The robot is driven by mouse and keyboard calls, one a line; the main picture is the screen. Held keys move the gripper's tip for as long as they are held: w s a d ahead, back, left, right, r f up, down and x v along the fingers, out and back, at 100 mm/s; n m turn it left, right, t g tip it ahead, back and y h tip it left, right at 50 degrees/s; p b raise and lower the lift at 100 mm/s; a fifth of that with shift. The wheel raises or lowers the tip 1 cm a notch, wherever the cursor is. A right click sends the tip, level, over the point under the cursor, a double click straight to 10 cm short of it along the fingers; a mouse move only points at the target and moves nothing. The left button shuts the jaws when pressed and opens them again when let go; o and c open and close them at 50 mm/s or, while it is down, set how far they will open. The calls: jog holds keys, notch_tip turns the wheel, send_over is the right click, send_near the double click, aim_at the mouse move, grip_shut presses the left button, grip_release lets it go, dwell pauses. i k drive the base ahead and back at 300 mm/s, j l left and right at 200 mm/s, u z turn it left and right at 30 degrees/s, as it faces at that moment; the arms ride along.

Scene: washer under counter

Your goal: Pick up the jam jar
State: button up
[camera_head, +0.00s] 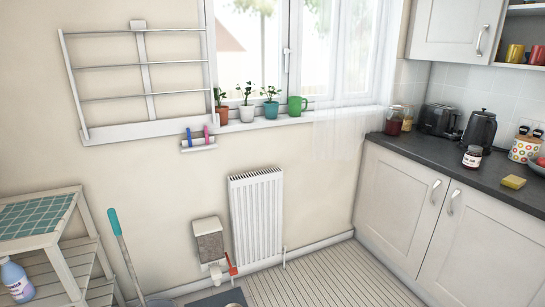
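A jam jar (472,157) with a pale lid, dark red contents and a white label stands upright on the dark countertop (433,148) at the right. It is in front of the black kettle (480,130) and to the left of a spotted container. The label's words are too small to read. Farther back, by the window, stands another jar with dark red contents (394,122), beside a yellowish jar (408,119). My gripper is not in view.
A black toaster (438,119) stands behind the kettle. A spotted container (524,149) and a yellow sponge (513,182) are near the jam jar. White cupboards (400,205) front the counter. A slatted floor patch (310,279) lies before them. A blue-handled tool (122,245) leans at the left.

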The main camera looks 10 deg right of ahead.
aim_at(471, 159)
jog(key=i+j+z, duration=0.1)
jog(key=i, duration=0.85)
jog(key=i+j+z, duration=0.1)
jog(key=i, duration=0.8)
